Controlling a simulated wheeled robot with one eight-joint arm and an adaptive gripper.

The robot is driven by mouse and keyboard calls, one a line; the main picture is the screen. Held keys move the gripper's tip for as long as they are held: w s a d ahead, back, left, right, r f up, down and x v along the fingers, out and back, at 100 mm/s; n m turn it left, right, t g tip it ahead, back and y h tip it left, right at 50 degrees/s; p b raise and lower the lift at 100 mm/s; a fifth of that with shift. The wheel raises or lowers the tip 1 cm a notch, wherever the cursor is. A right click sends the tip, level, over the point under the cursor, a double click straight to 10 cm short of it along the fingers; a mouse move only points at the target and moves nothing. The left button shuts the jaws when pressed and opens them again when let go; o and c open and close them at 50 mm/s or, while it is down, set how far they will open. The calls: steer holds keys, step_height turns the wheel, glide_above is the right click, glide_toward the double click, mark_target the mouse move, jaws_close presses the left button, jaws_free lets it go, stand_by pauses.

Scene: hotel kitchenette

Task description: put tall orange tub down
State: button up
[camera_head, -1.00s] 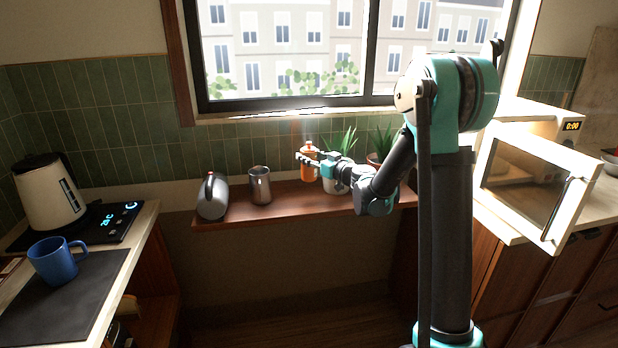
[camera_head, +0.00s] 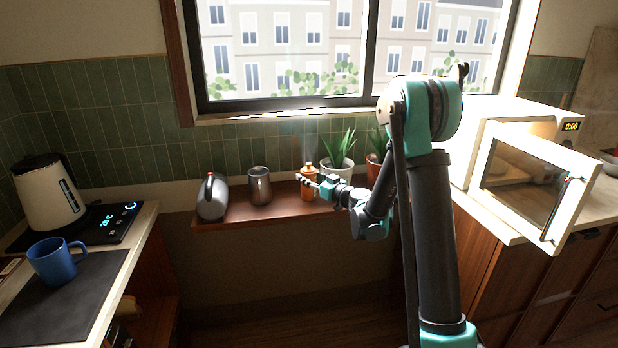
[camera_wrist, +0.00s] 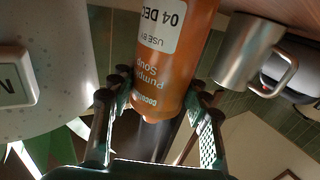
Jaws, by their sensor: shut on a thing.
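The tall orange tub (camera_head: 307,173) is upright at the shelf (camera_head: 262,212), between the steel mug and the white plant pot. Its base is at or just above the shelf top; I cannot tell whether it touches. My gripper (camera_head: 311,183) reaches in from the right and is shut on the tub. In the wrist view the tub (camera_wrist: 172,62) appears upside down, with a white use-by label and "Pumpkin Soup" lettering. My gripper's fingers (camera_wrist: 158,98) lie on either side of it. The tub's far end is out of the wrist picture.
The open microwave door (camera_head: 527,188) is far right.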

steer(key=o, duration=1)
steer(key=shift+f, duration=0.1)
steer(key=shift+c, duration=0.2)
steer(key=o, duration=0.4)
